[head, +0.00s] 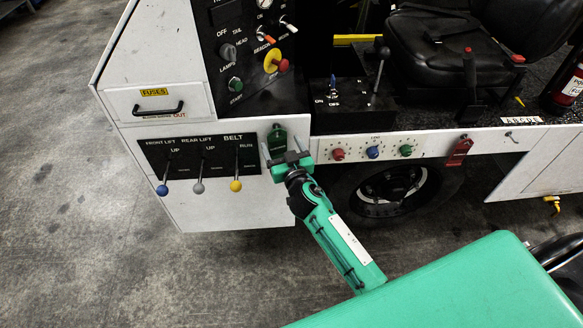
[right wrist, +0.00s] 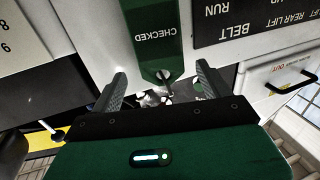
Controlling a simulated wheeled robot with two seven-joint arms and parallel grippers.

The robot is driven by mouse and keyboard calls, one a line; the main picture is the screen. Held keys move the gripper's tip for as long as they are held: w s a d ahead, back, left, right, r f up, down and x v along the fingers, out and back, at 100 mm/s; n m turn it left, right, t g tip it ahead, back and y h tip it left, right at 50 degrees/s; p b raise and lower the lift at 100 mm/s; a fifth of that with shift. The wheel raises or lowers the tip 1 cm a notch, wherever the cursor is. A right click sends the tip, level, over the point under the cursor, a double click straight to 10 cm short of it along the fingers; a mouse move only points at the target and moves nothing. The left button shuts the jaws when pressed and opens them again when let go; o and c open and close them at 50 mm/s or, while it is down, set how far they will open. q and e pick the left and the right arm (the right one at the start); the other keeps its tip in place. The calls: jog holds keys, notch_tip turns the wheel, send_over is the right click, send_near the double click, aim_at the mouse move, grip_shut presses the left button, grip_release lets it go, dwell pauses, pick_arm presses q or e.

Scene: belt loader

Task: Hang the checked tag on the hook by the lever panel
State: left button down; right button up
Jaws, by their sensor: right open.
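The green checked tag (right wrist: 157,35) hangs against the white panel beside the lever panel (head: 205,163). Its lettering reads upside down in the right wrist view. Its holed end is at a small metal hook (right wrist: 166,79), which appears to pass through the hole. In the head view the tag (head: 278,138) is partly covered by my right gripper. My right gripper (head: 287,157) is open, with its fingers apart on either side of the tag's holed end, not closed on it. My left gripper is not in view.
Blue, grey and yellow knobbed levers stick out left of the tag. A red tag (head: 459,151) hangs further right, near a small bare hook (head: 511,137). Coloured knobs (head: 372,152) line the sill between. A drawer handle (head: 158,108) juts out above the levers.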

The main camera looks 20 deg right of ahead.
jog(key=s+b, duration=0.1)
jog(key=s, duration=1)
jog(key=s+f+n+g+y+p, duration=0.15)
jog(key=s+f+g, duration=0.35)
jog(key=f, duration=1.2)
jog(key=s+f+n+g+h+p, duration=0.1)
jog(key=s+f+g+p, duration=0.15)
jog(key=s+f, duration=0.9)
pick_arm(q)
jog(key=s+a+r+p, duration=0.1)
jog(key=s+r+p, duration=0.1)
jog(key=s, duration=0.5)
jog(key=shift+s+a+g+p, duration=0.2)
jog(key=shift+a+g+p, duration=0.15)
jog(key=shift+p, duration=0.25)
pick_arm(e)
jog(key=s+d+f+g, duration=0.3)
jog(key=s+f, duration=0.8)
jog(key=s, duration=0.4)
jog(key=s+d+f+g, duration=0.3)
jog(key=s+f+g, duration=0.3)
jog(key=s+f, duration=0.6)
jog(key=s, duration=0.3)
jog(key=shift+g, duration=0.25)
